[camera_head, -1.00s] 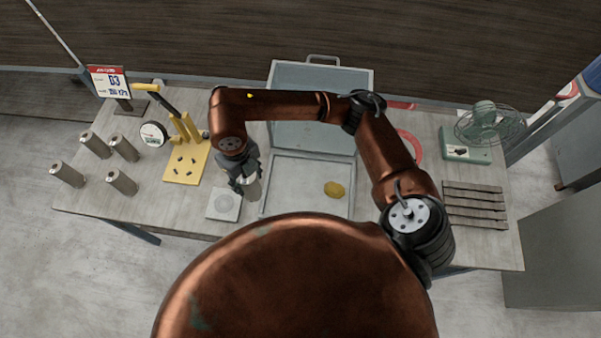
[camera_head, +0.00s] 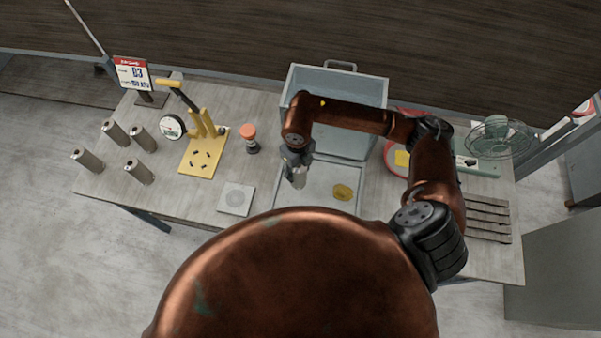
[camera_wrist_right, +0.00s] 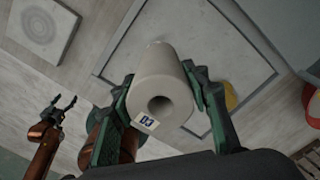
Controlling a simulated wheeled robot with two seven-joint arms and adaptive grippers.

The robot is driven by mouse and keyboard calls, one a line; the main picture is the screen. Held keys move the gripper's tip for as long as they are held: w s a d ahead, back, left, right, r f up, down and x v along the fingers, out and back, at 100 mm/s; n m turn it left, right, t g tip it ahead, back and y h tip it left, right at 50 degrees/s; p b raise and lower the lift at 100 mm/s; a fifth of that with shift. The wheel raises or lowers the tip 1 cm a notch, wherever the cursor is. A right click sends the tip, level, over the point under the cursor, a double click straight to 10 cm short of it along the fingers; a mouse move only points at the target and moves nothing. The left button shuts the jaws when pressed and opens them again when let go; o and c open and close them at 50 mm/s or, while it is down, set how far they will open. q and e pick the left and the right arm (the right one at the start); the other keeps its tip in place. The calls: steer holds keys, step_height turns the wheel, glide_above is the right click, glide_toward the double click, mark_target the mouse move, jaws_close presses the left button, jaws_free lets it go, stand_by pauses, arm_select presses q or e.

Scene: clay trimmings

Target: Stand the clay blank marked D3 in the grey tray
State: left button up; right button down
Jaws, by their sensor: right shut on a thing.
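The clay blank marked D3 (camera_wrist_right: 162,85) is a grey hollow cylinder with a small white D3 label by its open end. My right gripper (camera_head: 297,161) is shut on it, one finger on each side. In the head view the blank (camera_head: 299,178) hangs over the left part of the grey tray (camera_head: 322,184); I cannot tell if it touches the floor. The tray has a pale floor, low walls and a raised grey panel behind. My left gripper (camera_wrist_right: 65,103) is open and empty at the left of the right wrist view; it is not in the head view.
A yellow piece (camera_head: 343,192) lies in the tray. A white square pad (camera_head: 236,199) lies left of it.

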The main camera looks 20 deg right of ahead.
steer(key=f, duration=0.1)
steer(key=f+p, duration=0.1)
steer(key=f, duration=0.1)
steer(key=shift+d+f, duration=0.1)
steer(key=shift+d, duration=0.3)
steer(key=shift+f, duration=0.35)
steer(key=shift+f, duration=0.25)
steer(key=c, duration=1.1)
jaws_free()
steer(key=shift+r, duration=0.15)
